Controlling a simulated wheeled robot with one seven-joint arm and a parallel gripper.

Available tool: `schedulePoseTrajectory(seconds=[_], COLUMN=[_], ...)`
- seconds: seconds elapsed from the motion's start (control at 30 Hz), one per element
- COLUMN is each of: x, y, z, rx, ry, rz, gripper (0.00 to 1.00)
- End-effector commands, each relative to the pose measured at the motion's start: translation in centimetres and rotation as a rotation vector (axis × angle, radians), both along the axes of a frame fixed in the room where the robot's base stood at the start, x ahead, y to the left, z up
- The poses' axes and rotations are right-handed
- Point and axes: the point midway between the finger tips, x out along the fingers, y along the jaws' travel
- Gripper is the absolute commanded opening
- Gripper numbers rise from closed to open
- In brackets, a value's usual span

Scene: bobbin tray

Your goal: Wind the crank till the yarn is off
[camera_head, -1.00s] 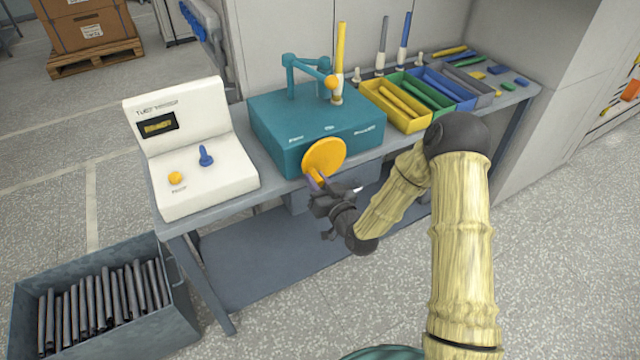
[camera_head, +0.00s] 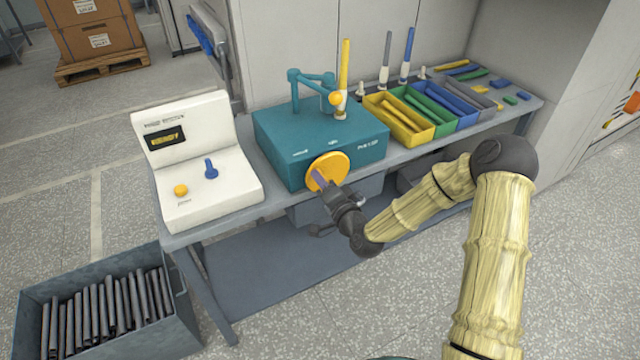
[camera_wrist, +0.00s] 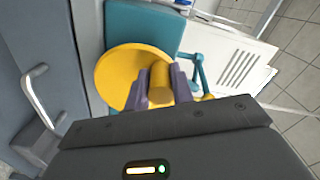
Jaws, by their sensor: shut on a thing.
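The crank is a yellow disc (camera_head: 333,168) on the front of a teal machine box (camera_head: 290,160). In the wrist view the disc (camera_wrist: 118,75) shows with a yellow peg handle (camera_wrist: 160,82) standing out from it. My gripper (camera_head: 322,182) is at the disc's lower left in the head view. Its purple fingers (camera_wrist: 160,88) are shut on the peg handle, one on each side. A yellow bobbin (camera_head: 345,72) stands upright on top of the box, beside a teal jointed guide arm (camera_head: 312,78) with a yellow ball. I cannot tell how much yarn is on the bobbin.
A white console (camera_head: 205,165) with a blue lever and yellow button stands left of the box. Yellow (camera_head: 425,134), green and blue trays stand at the right. Grey and blue bobbins stand behind. A grey crate (camera_head: 175,300) of dark tubes is on the floor.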

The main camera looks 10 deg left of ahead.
Motion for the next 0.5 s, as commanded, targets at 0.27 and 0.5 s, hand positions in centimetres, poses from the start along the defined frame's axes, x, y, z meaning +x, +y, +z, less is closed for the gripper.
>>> schedulePoseTrajectory(seconds=[0.27,0.5], x=[0.31,0.35], y=[-0.5,-0.56], z=[0.53,0.55], rx=[0.109,0.135], ry=[0.075,0.094], rz=[-0.005,-0.004], gripper=[0.01,0.01])
